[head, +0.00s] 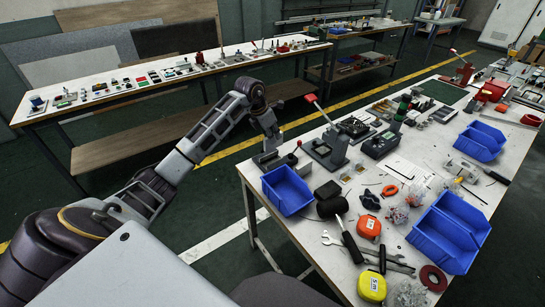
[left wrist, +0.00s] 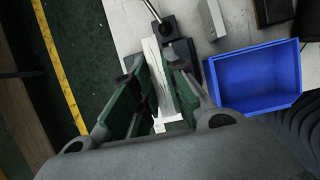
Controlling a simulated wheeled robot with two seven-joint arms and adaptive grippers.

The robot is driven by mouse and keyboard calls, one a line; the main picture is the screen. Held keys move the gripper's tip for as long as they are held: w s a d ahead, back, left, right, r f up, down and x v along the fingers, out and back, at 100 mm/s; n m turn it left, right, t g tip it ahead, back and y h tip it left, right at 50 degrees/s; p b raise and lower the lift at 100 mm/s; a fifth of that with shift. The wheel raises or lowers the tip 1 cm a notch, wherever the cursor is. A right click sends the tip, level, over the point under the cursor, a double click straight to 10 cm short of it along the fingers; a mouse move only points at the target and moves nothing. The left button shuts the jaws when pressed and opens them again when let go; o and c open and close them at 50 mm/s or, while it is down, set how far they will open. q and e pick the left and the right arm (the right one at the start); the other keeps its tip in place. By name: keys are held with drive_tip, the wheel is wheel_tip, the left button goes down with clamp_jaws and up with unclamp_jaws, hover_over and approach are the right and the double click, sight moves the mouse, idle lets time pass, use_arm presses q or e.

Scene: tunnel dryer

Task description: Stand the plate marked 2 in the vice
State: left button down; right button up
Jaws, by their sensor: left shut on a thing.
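My left gripper (head: 270,132) is above the left edge of the workbench. In the left wrist view its green-padded fingers (left wrist: 158,100) are closed on a pale, thin plate (left wrist: 155,70). I cannot read a mark on the plate. A dark grey block with a bar handle, which looks like the vice (head: 270,160), is at the bench edge below the gripper. It also shows in the left wrist view (left wrist: 178,48), just beyond the plate. I cannot tell whether the plate touches it; the fingers hide part of both. My right gripper is out of view.
A blue bin (head: 287,190) stands close beside the vice; it also shows in the left wrist view (left wrist: 254,80). A red-handled press (head: 327,152) is to the right. Tools, a yellow tape measure (head: 372,287) and more blue bins (head: 449,232) crowd the bench. Floor is clear left of the bench.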

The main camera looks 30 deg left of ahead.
sight(271, 149)
use_arm(q)
drive_tip(key=shift+f, duration=2.45)
drive_tip(key=shift+f, duration=1.85)
drive_tip(key=shift+f, duration=0.1)
drive_tip(key=c, duration=1.4)
unclamp_jaws()
drive_tip(key=shift+c, duration=0.2)
drive_tip(key=shift+v, duration=6.1)
